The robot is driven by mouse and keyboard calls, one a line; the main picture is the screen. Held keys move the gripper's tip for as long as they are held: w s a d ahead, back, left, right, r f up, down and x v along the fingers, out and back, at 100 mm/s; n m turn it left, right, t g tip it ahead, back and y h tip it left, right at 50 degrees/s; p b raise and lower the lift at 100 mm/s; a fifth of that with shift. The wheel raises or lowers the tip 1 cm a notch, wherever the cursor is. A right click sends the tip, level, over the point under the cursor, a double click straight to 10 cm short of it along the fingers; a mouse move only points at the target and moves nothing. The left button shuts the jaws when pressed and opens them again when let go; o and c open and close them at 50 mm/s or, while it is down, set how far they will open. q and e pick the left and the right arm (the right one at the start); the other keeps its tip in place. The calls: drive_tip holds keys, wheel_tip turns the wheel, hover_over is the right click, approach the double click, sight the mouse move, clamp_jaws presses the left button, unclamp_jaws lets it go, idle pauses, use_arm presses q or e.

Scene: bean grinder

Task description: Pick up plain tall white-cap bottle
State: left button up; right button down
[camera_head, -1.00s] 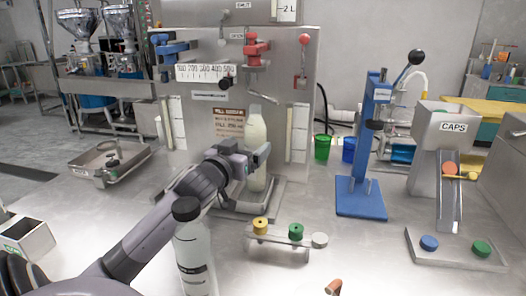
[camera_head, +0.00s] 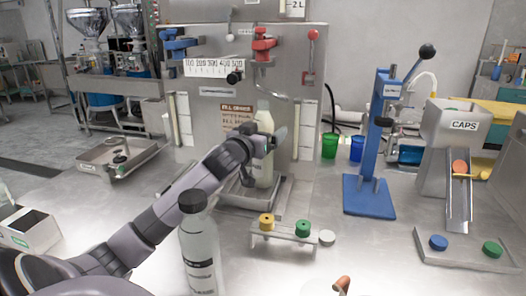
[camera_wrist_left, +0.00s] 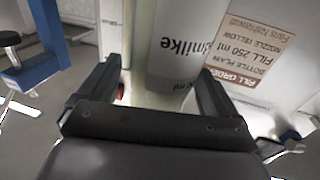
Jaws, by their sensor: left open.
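A tall pale bottle (camera_head: 265,172) stands upright on the tray of the filling station; whether it has a cap is hard to tell. In the left wrist view the bottle (camera_wrist_left: 172,45) shows printed letters reading "milke" and lies between my two fingers. My left gripper (camera_head: 270,142) is open at the bottle's upper half, with a finger to either side of it in the left wrist view (camera_wrist_left: 158,68). Whether the fingers touch it cannot be told. Another bottle, clear with a black cap (camera_head: 199,250), stands in front, near my left arm. My right gripper is not in view.
A small rack (camera_head: 284,236) with yellow and green pieces stands in front of the station. A blue press (camera_head: 369,195) and a caps dispenser (camera_head: 447,150) stand to the right. A metal tray (camera_head: 118,158) lies at left.

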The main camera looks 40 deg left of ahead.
use_arm(q)
drive_tip(key=c, duration=1.7)
drive_tip(key=shift+r, duration=0.1)
clamp_jaws()
